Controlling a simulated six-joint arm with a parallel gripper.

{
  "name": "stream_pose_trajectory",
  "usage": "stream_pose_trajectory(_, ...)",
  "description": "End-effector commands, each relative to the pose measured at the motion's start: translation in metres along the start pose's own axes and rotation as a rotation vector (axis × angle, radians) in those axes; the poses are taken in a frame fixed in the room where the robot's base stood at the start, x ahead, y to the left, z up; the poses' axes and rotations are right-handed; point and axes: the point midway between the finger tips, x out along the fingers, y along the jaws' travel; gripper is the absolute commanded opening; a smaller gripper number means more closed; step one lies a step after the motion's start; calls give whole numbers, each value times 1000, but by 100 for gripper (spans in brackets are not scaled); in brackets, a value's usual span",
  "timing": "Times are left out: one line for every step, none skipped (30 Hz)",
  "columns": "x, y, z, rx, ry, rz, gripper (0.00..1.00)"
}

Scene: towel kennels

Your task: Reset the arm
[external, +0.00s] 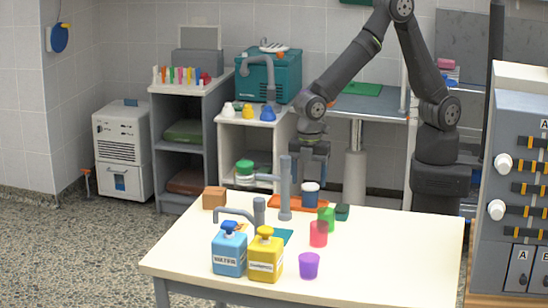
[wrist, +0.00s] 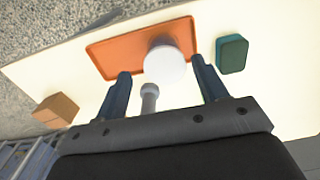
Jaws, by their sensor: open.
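My gripper (external: 309,172) points down over the back part of the cream table (external: 380,260). In the wrist view my gripper (wrist: 160,85) has its two dark fingers well apart, with nothing held between them. A jar with a white lid (external: 310,188) stands on an orange tray (external: 284,203) below the gripper. In the wrist view the jar's round white lid (wrist: 165,66) shows just beyond the fingertips, with the orange tray (wrist: 112,48) around it. I cannot tell the exact height of the gripper above the jar.
A grey post (external: 285,190) and tap stand left of the gripper. A brown block (external: 214,197), dark green block (external: 342,212), green cup (external: 326,220), red cup (external: 318,234), purple cup (external: 309,265), blue bottle (external: 229,252) and yellow bottle (external: 266,257) share the table. Its right side is clear.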

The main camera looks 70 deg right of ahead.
Motion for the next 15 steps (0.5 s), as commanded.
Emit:
stream_pose_trajectory(-12,1,-1,0,4,4,66)
stream_pose_trajectory(-18,1,-1,0,4,4,66)
stream_pose_trajectory(-26,1,-1,0,4,3,66)
stream_pose_trajectory(-32,0,0,0,3,3,66)
stream_pose_trajectory(-38,0,0,0,3,3,66)
stream_pose_trajectory(-47,0,0,0,3,3,66)
stream_pose_trajectory(-52,0,0,0,3,3,66)
stream_pose_trajectory(-58,0,0,0,3,3,66)
stream_pose_trajectory(-67,0,0,0,3,3,66)
stream_pose_trajectory(-56,-1,1,0,-4,-3,66)
stream_pose_trajectory(-47,-1,1,0,-5,-4,66)
stream_pose_trajectory(-38,-1,1,0,-6,-5,66)
stream_pose_trajectory(-32,-1,1,0,-5,-4,66)
stream_pose_trajectory(-26,-1,1,0,-5,-5,66)
stream_pose_trajectory(-18,-1,1,0,-4,-4,66)
